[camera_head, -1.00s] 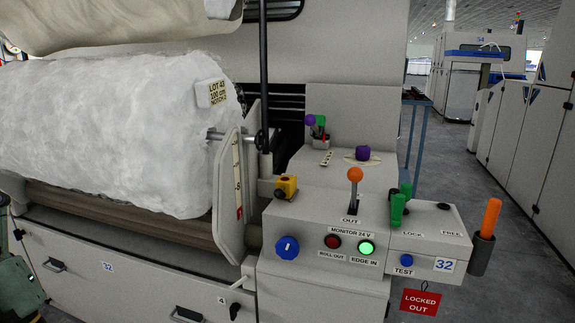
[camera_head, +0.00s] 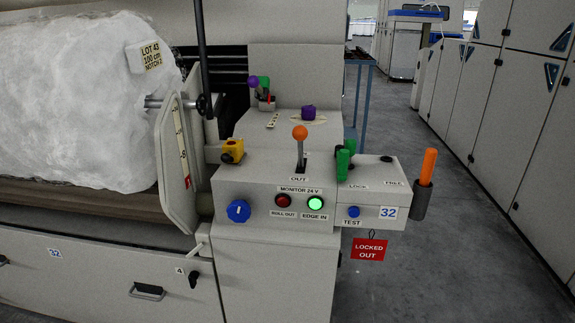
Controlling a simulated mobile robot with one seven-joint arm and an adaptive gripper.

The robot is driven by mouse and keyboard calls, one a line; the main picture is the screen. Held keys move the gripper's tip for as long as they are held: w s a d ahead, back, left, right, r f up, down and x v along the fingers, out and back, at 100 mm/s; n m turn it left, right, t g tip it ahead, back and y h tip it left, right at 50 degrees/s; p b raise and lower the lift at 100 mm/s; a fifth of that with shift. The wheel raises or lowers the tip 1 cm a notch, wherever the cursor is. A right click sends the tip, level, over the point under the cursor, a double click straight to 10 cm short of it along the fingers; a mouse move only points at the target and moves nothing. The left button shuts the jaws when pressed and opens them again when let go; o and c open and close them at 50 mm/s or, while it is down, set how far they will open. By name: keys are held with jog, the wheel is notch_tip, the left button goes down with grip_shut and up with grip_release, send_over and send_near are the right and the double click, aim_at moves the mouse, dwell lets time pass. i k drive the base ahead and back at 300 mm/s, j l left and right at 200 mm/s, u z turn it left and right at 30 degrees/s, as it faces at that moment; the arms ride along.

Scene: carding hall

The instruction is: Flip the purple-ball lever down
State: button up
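An upright lever with an orange ball (camera_head: 300,132) stands in a slot on top of the control box, above the label OUT. A small purple ball (camera_head: 253,81) shows farther back on the left, beside a green piece, at a small grey holder (camera_head: 266,103); whether it tops a lever is too small to tell. A separate purple knob-like piece (camera_head: 308,112) sits on a pale round pad behind the orange-ball lever. My gripper is not in view.
The control box (camera_head: 250,182) carries a yellow device (camera_head: 232,151), a blue knob (camera_head: 238,211), a lit green button (camera_head: 316,203) and green handles (camera_head: 343,165). An orange handle (camera_head: 428,167) sticks up at right. A red tag (camera_head: 369,249) hangs below. The right-hand floor is clear.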

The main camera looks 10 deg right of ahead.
aim_at(253, 81)
jog(key=l+u, duration=0.15)
jog(key=u, duration=0.2)
jog(key=i+l+u, duration=0.1)
jog(key=u, duration=0.25)
jog(key=l+u, duration=0.5)
jog(key=l, duration=0.75)
jog(key=k+l+u, duration=0.1)
jog(key=l, duration=0.5)
jog(key=k+l, duration=0.1)
jog(key=l, duration=0.5)
jog(key=i+u, duration=0.05)
